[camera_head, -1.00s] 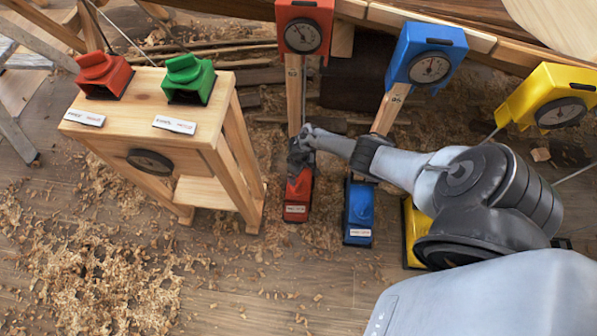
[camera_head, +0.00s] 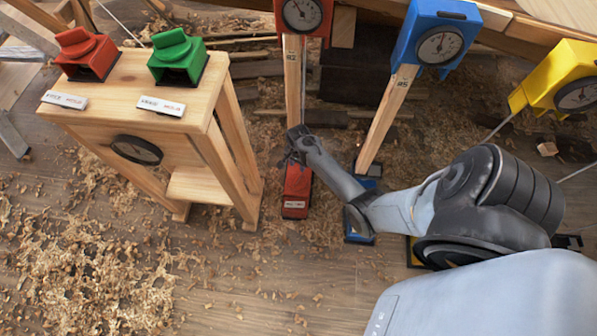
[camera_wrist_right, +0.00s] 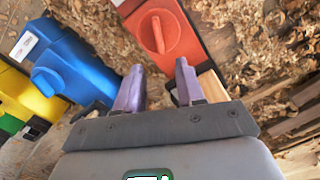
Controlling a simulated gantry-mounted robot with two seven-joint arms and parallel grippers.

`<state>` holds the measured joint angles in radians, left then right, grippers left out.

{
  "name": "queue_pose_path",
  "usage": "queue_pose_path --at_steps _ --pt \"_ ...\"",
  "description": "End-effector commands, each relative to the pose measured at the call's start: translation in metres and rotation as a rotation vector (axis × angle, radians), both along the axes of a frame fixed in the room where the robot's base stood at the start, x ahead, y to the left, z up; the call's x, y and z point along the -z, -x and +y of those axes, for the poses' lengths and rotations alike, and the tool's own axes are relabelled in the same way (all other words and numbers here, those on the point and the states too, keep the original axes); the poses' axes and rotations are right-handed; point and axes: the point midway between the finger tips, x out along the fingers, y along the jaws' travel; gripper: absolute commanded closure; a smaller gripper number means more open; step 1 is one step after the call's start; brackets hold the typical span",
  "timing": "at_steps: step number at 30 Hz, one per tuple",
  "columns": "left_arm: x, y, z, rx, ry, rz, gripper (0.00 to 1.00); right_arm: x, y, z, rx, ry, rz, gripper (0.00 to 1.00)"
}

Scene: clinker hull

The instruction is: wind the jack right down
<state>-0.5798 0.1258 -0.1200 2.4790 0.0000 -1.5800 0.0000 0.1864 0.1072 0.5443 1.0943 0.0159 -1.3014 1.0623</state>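The red jack (camera_head: 296,188) stands on the floor at the foot of a wooden post; its knob is partly hidden by my gripper in the head view. The right wrist view shows the red jack (camera_wrist_right: 190,40) with its round cap and raised ridge-shaped knob (camera_wrist_right: 158,32). My right gripper (camera_head: 296,146) is just above it, its two purple fingers (camera_wrist_right: 158,68) apart with nothing between them. They point at the knob; contact cannot be told. The blue jack (camera_head: 358,238) is mostly covered by my right arm; it shows in the wrist view (camera_wrist_right: 75,62). My left gripper is not in view.
Red (camera_head: 303,14), blue (camera_head: 436,40) and yellow (camera_head: 562,80) gauge boxes stand above, along the hull. A wooden stand (camera_head: 175,125) carrying red (camera_head: 88,58) and green (camera_head: 178,62) knobbed boxes is left of my gripper. Shavings cover the floor; the front left is open.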

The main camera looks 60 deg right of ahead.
Motion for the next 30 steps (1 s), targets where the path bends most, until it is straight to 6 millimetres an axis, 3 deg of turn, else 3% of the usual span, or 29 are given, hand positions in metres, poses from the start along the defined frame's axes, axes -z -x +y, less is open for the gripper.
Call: queue_pose_path --at_steps 18,30 --pt "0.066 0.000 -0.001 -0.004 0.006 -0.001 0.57 0.089 0.004 0.003 -0.010 -0.002 0.008 0.62" --pt "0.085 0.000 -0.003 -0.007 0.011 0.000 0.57 0.113 0.004 0.004 -0.010 -0.002 0.007 0.62"
